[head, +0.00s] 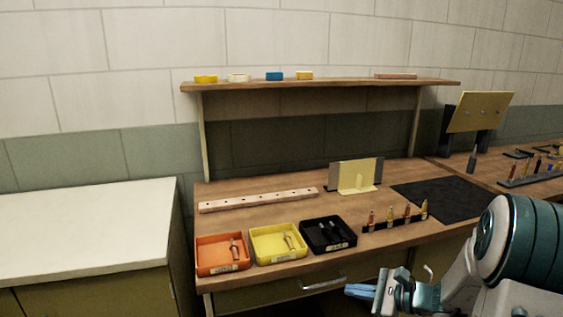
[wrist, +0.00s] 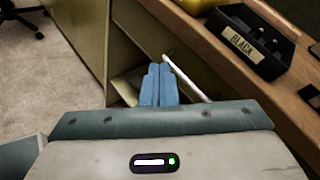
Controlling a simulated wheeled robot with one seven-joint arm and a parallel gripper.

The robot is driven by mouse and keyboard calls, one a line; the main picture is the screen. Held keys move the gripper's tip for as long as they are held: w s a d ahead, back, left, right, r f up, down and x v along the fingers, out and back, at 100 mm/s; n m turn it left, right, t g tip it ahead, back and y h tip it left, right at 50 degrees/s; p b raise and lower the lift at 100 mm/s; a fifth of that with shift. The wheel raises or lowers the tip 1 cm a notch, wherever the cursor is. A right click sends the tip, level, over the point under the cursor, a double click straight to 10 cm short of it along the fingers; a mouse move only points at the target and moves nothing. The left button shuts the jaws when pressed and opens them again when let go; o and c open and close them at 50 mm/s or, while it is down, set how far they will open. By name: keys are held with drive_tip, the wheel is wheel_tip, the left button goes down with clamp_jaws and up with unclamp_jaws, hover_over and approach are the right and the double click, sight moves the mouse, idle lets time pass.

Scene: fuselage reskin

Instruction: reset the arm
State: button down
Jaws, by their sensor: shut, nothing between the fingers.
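My gripper (head: 358,291) is at the bottom right of the head view, in front of the workbench's front edge and below its top. Its blue fingers are together and empty. In the wrist view the shut fingers (wrist: 158,85) point toward the bench front, with a pale drawer handle (wrist: 186,78) just beyond them. I cannot tell whether the fingertips touch the handle. My arm comes in from the right edge of the head view.
The workbench (head: 290,205) holds an orange tray (head: 222,268), a yellow tray (head: 254,257) and a black tray (head: 308,248) near its front edge. Small upright tools (head: 389,218) stand right of them, by a dark mat (head: 450,205). A white-topped cabinet (head: 80,230) stands left.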

drive_tip(key=s+a+r+n+g+h+p, duration=0.2)
drive_tip(key=s+a+r+n+g, duration=0.25)
drive_tip(key=s, duration=0.25)
drive_tip(key=s+a+r+n+g+h+p, duration=0.2)
drive_tip(key=s+a+r+n+g, duration=0.15)
drive_tip(key=s+n, duration=0.3)
drive_tip(key=s+d+r+n+t+h+p, duration=0.2)
drive_tip(key=s+d+r+n+h+p, duration=0.2)
drive_tip(key=s+r+n+h, duration=0.3)
drive_tip(key=shift+s+d+r+n+t+h+p, duration=0.15)
drive_tip(key=shift+s+r+n+t+h+p, duration=0.35)
drive_tip(key=shift+n, duration=0.4)
drive_tip(key=shift+s, duration=0.1)
